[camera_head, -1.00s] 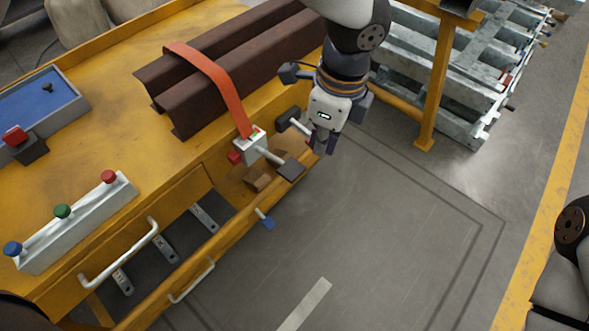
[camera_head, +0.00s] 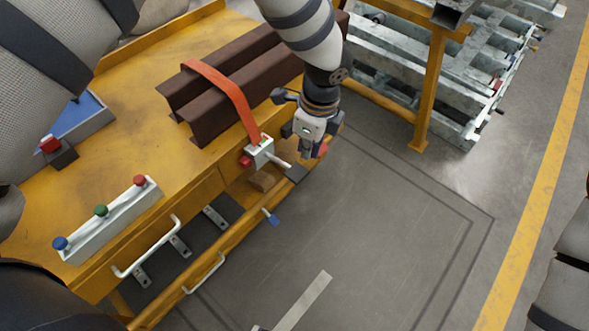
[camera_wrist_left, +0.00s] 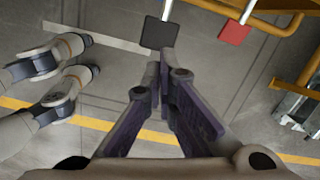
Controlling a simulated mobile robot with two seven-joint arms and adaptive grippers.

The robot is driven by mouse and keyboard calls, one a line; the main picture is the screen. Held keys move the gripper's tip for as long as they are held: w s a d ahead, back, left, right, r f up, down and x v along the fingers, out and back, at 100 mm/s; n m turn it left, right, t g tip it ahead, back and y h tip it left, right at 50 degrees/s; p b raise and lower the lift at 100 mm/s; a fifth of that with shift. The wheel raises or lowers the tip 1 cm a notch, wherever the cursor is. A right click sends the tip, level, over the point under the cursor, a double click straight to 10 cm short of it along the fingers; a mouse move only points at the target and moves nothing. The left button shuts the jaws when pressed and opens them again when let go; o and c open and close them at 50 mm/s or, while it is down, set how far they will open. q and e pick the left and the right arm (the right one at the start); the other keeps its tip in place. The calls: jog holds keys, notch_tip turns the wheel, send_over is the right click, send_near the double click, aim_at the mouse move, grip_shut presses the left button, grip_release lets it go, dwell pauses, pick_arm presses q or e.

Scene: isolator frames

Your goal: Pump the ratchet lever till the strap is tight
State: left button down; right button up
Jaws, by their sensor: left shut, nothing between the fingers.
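The orange strap (camera_head: 228,88) runs over two brown beams (camera_head: 205,120) and down to the ratchet (camera_head: 261,152) at the table's front edge. The ratchet's pale lever rod (camera_head: 281,162) points right and toward the front, ending in a dark paddle (camera_head: 297,172). My left gripper (camera_head: 308,152) is shut and empty, just right of and above the paddle in the picture. In the left wrist view, the shut fingertips (camera_wrist_left: 160,68) are close below a black paddle (camera_wrist_left: 160,33); contact cannot be told. My right gripper is out of view.
A button box (camera_head: 110,222) and a blue tray (camera_head: 90,118) are on the yellow table (camera_head: 165,160).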

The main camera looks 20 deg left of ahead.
aim_at(302, 175)
pick_arm(q)
jog(key=shift+s+a+f+b, duration=0.15)
jog(key=shift+f+b, duration=0.2)
jog(key=shift+f, duration=0.55)
jog(key=f+b, duration=0.2)
jog(key=f, duration=0.4)
jog(key=shift+a, duration=0.2)
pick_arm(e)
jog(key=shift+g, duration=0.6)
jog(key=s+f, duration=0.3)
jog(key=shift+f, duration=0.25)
pick_arm(q)
jog(key=shift+r, duration=0.1)
